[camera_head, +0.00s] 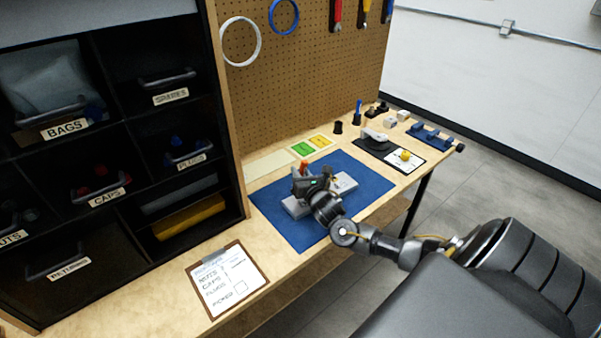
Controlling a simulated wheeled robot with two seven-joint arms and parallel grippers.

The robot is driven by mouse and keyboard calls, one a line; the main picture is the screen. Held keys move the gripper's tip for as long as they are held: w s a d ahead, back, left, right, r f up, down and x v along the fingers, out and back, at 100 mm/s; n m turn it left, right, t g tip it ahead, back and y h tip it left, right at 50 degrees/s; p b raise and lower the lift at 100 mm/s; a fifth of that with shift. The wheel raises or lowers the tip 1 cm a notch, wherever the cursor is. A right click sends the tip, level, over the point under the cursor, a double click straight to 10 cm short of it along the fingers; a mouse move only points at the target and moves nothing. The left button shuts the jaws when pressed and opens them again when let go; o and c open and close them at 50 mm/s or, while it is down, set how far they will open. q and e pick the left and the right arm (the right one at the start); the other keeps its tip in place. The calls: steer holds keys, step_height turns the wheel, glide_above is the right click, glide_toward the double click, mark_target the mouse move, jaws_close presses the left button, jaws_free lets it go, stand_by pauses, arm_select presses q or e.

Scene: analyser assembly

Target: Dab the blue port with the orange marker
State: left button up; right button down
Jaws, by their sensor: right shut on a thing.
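My right gripper (308,183) is over the blue mat (280,225) on the bench. It is shut on the orange marker (304,165), whose orange end sticks up above the fingers. A light grey block-like device (297,208) lies on the mat below and beside the gripper, and the gripper hides much of it. Its pale right part (345,183) shows past the gripper. I cannot make out the blue port or whether the marker touches anything. My left gripper is not in view.
A black drawer cabinet (236,150) stands at the left. A clipboard (228,280) lies at the front. Green and yellow cards (312,145) lie behind the mat.

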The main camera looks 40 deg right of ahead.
steer(key=shift+f+b, duration=0.3)
steer(key=shift+f, duration=0.2)
stand_by(0.6)
steer(key=shift+f, duration=0.15)
stand_by(1.5)
steer(key=shift+p, duration=0.35)
step_height(320, 180, up, 7)
steer(key=p, duration=0.7)
